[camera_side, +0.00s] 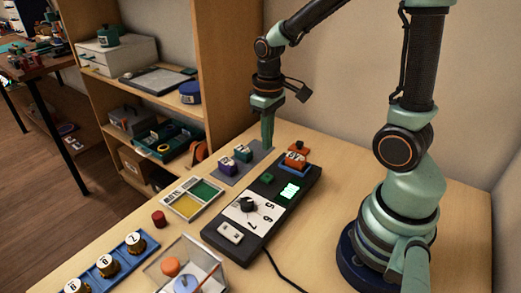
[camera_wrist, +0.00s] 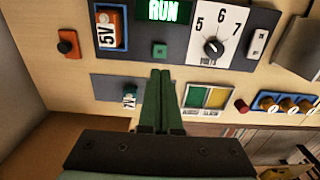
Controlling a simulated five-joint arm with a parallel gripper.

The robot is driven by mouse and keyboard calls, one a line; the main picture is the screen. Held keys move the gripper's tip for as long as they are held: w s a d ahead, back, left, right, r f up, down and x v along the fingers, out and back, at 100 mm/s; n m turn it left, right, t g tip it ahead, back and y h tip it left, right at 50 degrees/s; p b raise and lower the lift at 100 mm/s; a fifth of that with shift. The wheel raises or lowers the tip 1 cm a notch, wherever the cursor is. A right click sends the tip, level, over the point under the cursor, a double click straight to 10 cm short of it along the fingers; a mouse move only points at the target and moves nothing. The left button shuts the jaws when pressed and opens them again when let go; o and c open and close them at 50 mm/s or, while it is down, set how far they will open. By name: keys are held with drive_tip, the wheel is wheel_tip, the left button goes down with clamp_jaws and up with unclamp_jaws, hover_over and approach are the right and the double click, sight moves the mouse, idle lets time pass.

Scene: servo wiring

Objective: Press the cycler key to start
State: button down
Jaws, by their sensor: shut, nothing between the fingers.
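The cycler is a long dark box (camera_side: 212,236) on the table. Its small green key (camera_side: 267,178) also shows in the wrist view (camera_wrist: 160,50). Beside it the display (camera_side: 289,191) is lit green and reads RUN in the wrist view (camera_wrist: 163,10). An orange block marked 5V (camera_wrist: 108,28) sits in the blue-edged bay at the cycler's end (camera_side: 296,160). My gripper (camera_side: 268,143) is shut and empty, pointing down above the table near the grey mat. In the wrist view its green fingertips (camera_wrist: 161,73) lie just below the key, apart from it.
A purple block (camera_side: 226,165) and a green block (camera_side: 243,152) stand on the grey mat (camera_side: 258,156). The dial (camera_wrist: 213,47) is marked 5, 6, 7. A yellow-and-green tray (camera_side: 207,208), red cap (camera_side: 158,218), blue rack (camera_side: 86,283) and clear bin (camera_side: 160,270) stand nearer the front.

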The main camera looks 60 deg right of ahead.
wheel_tip(320, 180, up, 3)
drive_tip(key=shift+r, duration=0.15)
idle(0.7)
drive_tip(key=s+a+r+t, duration=0.3)
drive_tip(key=a+r+t, duration=0.1)
drive_tip(key=r, duration=0.4)
drive_tip(key=shift+s+a+t, duration=0.25)
drive_tip(key=shift+a+t, duration=0.15)
drive_tip(key=shift+t, duration=0.4)
